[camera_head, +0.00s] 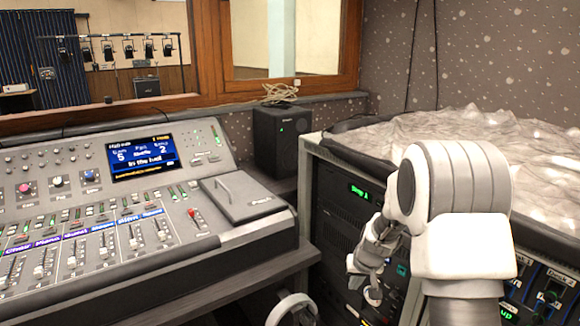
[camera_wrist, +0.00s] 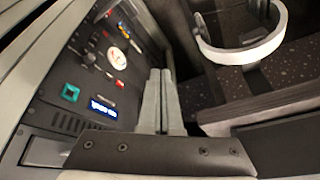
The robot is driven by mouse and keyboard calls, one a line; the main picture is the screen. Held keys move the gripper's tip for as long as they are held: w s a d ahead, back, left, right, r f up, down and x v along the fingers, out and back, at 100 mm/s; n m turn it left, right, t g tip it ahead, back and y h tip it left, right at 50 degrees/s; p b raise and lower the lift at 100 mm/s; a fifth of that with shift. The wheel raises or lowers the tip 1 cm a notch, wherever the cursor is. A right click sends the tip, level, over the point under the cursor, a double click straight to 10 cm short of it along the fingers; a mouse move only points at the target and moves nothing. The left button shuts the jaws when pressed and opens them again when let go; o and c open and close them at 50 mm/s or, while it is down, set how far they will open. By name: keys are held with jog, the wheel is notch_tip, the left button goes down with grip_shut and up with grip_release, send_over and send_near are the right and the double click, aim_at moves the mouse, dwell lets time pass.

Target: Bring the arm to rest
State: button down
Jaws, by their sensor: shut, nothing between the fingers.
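My gripper (camera_head: 372,296) hangs low in front of the rack, on the left side of my white arm in the head view. In the wrist view my gripper (camera_wrist: 161,72) shows two pale fingers side by side, shut with nothing between them. The mixing desk (camera_head: 110,205) with its faders stands to the left, well apart from the gripper. Its screen (camera_head: 143,155) reads "In the bag!", with 5 and 2 above. My arm hides part of the rack.
The equipment rack (camera_head: 338,212) stands close to my gripper; its panel (camera_wrist: 85,75) fills the wrist view's left side. A white ring-shaped thing (camera_head: 293,309) is at the desk's front, also in the wrist view (camera_wrist: 240,55). A black speaker (camera_head: 281,140) stands behind. Crumpled sheeting (camera_head: 450,125) covers the rack.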

jog(key=s+a+r, duration=0.3)
jog(key=s+r, duration=1.1)
jog(key=r, duration=0.5)
jog(key=s+r+t, duration=0.1)
jog(key=s+r, duration=0.1)
jog(key=s, duration=0.7)
jog(key=s+r, duration=0.2)
jog(key=s, duration=0.8)
notch_tip(320, 180, up, 20)
jog(key=p, duration=1.9)
jog(key=shift+f+n+h+p, duration=0.2)
jog(key=shift+n+h+p, duration=0.1)
jog(key=shift+p, duration=0.05)
